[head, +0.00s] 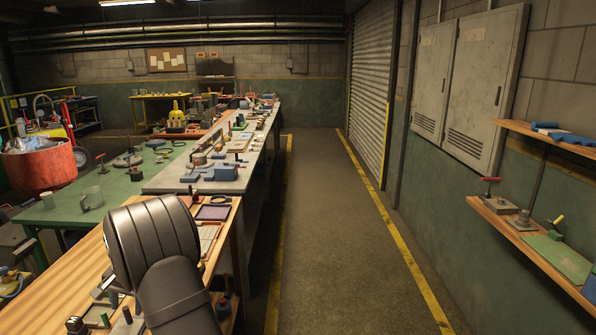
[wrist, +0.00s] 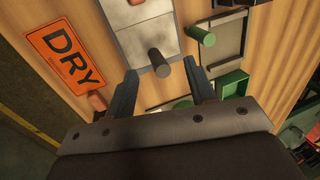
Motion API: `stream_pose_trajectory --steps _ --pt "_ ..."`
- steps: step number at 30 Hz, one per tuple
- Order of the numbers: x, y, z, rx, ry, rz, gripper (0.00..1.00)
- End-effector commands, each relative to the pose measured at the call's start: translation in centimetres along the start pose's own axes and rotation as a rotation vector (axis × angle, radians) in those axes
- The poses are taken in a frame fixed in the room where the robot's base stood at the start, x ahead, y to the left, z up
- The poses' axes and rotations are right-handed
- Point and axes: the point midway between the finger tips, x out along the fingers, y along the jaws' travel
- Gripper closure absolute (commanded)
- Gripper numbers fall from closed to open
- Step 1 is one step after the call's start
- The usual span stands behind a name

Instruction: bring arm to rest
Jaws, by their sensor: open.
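My gripper (wrist: 160,82) shows in the wrist view with its two dark fingers spread apart and nothing between them. It is above a wooden bench top (wrist: 107,90). Beyond the fingertips a dark cylinder (wrist: 159,62) stands at a grey panel (wrist: 145,42).
Near the gripper are an orange DRY sign (wrist: 68,59), a green cylinder (wrist: 201,35) and a green box (wrist: 233,83). In the head view a clear aisle (head: 330,215) runs right of the benches. Wall shelves (head: 535,240) stand at the right.

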Motion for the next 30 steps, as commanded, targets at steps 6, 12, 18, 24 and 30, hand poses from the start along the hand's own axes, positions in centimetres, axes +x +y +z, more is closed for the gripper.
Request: stream_pose_trajectory --steps 6,12,18,24,30 --pt "4.2 0.0 -0.3 0.001 0.001 -0.001 0.5" --pt "4.0 0.0 -4.2 0.003 0.003 -0.002 0.5" --pt "4.0 0.1 -7.5 0.002 0.001 -0.001 0.5" --pt "-0.2 -0.1 -7.5 -0.001 0.004 -0.003 0.5" --pt "-3.7 0.0 -7.5 0.0 0.004 -0.003 0.5"
